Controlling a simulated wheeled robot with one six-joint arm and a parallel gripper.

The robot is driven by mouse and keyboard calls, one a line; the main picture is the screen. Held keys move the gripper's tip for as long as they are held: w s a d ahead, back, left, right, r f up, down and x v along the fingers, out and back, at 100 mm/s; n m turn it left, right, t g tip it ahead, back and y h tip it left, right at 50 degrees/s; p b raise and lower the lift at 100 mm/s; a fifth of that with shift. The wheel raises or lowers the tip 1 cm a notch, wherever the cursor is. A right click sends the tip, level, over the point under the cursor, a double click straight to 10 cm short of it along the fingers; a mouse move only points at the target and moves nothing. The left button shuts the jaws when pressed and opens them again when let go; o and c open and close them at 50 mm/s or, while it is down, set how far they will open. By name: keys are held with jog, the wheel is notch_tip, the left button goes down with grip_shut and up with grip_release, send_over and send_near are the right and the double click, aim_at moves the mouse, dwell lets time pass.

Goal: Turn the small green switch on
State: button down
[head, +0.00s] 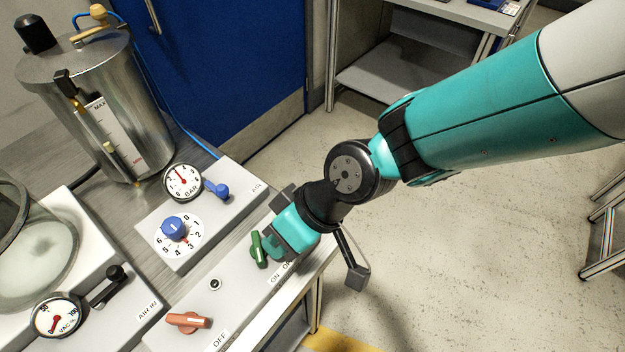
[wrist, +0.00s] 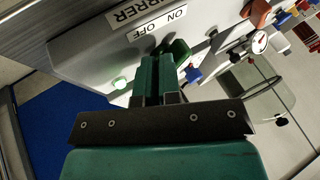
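The small green switch (head: 258,250) is a green lever handle on the grey panel by the "ON" and "OFF" label (head: 275,278). In the head view its handle runs nearly up and down the picture. My gripper (head: 275,246) is just to its right, low over the panel, and covers part of the label. In the wrist view the switch (wrist: 180,50) shows just right of the fingertips, and I cannot tell whether they touch it. The two teal fingers (wrist: 158,62) are close together with nothing visible between them. The label (wrist: 160,25) reads "ON OFF" there.
An orange switch (head: 188,321) sits on the same panel. A blue dial (head: 174,228), a blue valve (head: 216,190) and a pressure gauge (head: 183,182) are behind it. A metal drum (head: 130,110) stands at back left. Open floor lies right of the table.

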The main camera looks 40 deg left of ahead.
jog(key=shift+a+r, duration=0.1)
jog(key=shift+a, duration=0.35)
jog(key=shift+w+d, duration=0.25)
jog(key=shift+w, duration=0.2)
jog(key=w+d, duration=0.2)
jog(key=d, duration=0.1)
jog(key=shift+w+r, duration=0.15)
jog(key=shift+w, duration=0.1)
jog(key=w+d+r+b, duration=0.1)
jog(key=d+r, duration=0.4)
jog(key=r, duration=0.2)
jog(key=shift+d+r, duration=0.3)
jog(key=shift+d, duration=0.05)
jog(key=shift+w, duration=0.1)
jog(key=w+d+r+m+t, duration=0.4)
jog(key=d+r, duration=0.3)
jog(key=d, duration=0.4)
jog(key=s+d+r+m+t+h, duration=0.1)
jog(key=d+m, duration=0.6)
jog(key=d, duration=0.8)
jog(key=shift+r, duration=0.9)
jog(key=shift+s+a, duration=0.1)
jog(key=shift+a, duration=0.05)
